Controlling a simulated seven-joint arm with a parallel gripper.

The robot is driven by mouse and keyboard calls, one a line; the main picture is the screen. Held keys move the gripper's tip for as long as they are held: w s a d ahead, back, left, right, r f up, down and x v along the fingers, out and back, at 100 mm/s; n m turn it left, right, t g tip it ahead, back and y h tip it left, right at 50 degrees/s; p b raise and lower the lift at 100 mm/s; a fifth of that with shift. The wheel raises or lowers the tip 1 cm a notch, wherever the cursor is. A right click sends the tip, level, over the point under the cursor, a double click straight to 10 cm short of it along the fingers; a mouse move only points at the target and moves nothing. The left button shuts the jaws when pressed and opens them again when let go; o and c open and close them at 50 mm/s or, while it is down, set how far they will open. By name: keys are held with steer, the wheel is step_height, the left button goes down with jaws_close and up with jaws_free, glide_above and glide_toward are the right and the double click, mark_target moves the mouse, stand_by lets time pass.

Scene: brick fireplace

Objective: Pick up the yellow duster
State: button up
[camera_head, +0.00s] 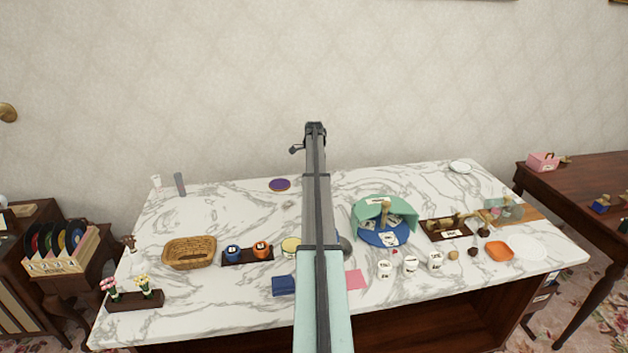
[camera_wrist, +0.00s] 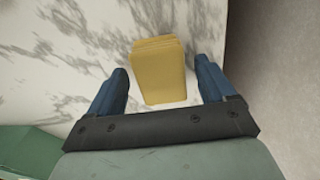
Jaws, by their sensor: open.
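The yellow duster (camera_wrist: 158,72) shows in the wrist view as a flat folded block, lying on the white marble tabletop (camera_wrist: 80,40). My gripper (camera_wrist: 163,68) is open, with one blue finger on each side of the duster's near part. A gap shows between the duster and each finger, so neither appears to touch it. In the head view I cannot make out the duster or my gripper's fingers; my arm covers a strip down the middle of the table.
In the wrist view the marble ends at right beside a plain grey-beige surface; a green thing (camera_wrist: 30,150) fills the lower left. The back left is fairly clear.

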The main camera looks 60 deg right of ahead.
steer(key=shift+f, duration=0.1)
steer(key=shift+c, duration=0.2)
steer(key=c, duration=1)
step_height(320, 180, up, 10)
stand_by(0.3)
